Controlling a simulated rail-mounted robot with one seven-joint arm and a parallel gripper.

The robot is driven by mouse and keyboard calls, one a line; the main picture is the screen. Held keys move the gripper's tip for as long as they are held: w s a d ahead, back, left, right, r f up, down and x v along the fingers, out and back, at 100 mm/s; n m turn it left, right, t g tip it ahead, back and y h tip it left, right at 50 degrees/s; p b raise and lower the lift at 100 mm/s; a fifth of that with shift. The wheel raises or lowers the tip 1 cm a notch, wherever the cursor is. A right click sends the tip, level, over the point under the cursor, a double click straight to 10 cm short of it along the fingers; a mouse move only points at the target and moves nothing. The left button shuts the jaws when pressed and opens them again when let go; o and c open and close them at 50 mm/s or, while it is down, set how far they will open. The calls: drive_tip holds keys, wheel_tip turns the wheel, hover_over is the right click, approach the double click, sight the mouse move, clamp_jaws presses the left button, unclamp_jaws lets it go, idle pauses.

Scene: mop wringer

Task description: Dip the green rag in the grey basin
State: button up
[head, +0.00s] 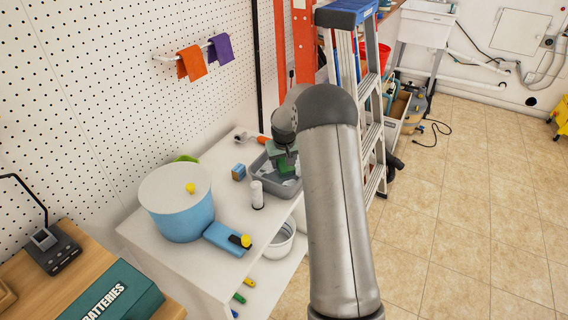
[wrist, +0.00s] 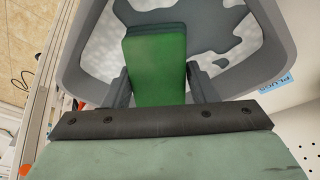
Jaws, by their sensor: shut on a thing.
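The grey basin (head: 290,191) stands at the far end of the white table in the head view. It fills much of the wrist view (wrist: 280,50), with a darker grey, irregular patch on its pale inside. My gripper (wrist: 156,85) is shut on the green rag (wrist: 157,60), which hangs folded between the two dark fingers and reaches over the basin's inside. In the head view the green rag (head: 283,167) shows just below my wrist, at the basin. I cannot tell whether its lower end touches the basin floor. My arm hides the basin's right side.
A stepladder (head: 350,25) rises beyond the table, beside my arm.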

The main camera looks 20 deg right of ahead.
drive_tip(key=shift+r+p, duration=1.55)
drive_tip(key=shift+r, duration=1.95)
